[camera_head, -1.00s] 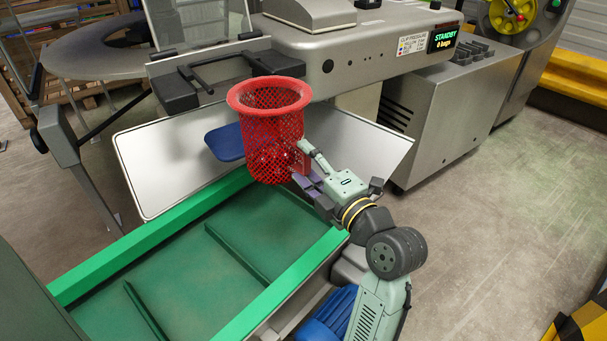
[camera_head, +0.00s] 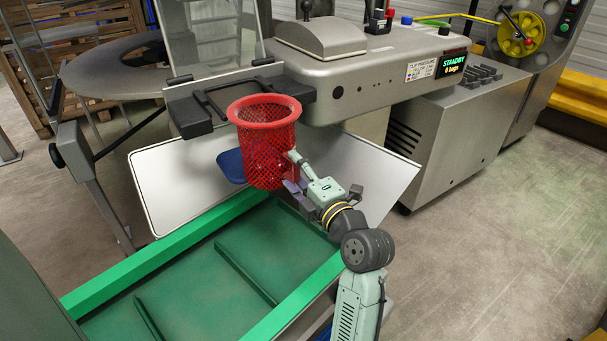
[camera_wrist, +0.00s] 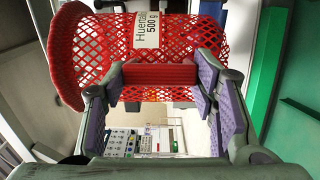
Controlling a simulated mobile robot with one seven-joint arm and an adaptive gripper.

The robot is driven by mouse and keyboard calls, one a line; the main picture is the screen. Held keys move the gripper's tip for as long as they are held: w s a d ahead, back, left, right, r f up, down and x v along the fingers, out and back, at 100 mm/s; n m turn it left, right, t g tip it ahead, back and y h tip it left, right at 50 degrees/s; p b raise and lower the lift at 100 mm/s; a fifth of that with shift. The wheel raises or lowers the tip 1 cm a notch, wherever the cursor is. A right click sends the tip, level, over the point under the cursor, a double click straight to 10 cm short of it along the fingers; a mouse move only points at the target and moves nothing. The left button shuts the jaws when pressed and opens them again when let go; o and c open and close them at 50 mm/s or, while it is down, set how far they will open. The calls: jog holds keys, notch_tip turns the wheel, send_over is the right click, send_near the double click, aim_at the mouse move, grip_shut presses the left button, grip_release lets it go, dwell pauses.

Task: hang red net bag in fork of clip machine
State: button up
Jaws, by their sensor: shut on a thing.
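The red net bag (camera_head: 265,150) is upright with its round rim at the top and open mouth facing up. My gripper (camera_head: 292,172) is shut on the bag's lower right side and holds it in front of the clip machine (camera_head: 350,65). In the wrist view my gripper's purple pads (camera_wrist: 160,85) close on a red block on the bag; a white label reads "500 g". The machine's black fork (camera_head: 238,93) is just behind the bag's rim. The rim hides part of the fork, so I cannot tell whether they touch.
A green conveyor (camera_head: 220,270) lies below, with a slanted white tray (camera_head: 165,190) and a blue pad (camera_head: 231,166) behind the bag. A round grey table (camera_head: 110,70) is at the left. The machine's display (camera_head: 454,64) reads STANDBY, 0 bags. Open floor lies right.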

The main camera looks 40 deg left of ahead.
jog(key=shift+p+x, duration=0.55)
jog(key=shift+x, duration=0.7)
jog(key=shift+a+b, duration=0.3)
jog(key=shift+b+x, duration=1.3)
jog(key=shift+x, duration=3.35)
jog(key=shift+s, duration=0.15)
jog(key=shift+f+b, duration=0.25)
jog(key=shift+b, duration=0.05)
jog(key=o, duration=1.2)
jog(key=shift+f, duration=0.1)
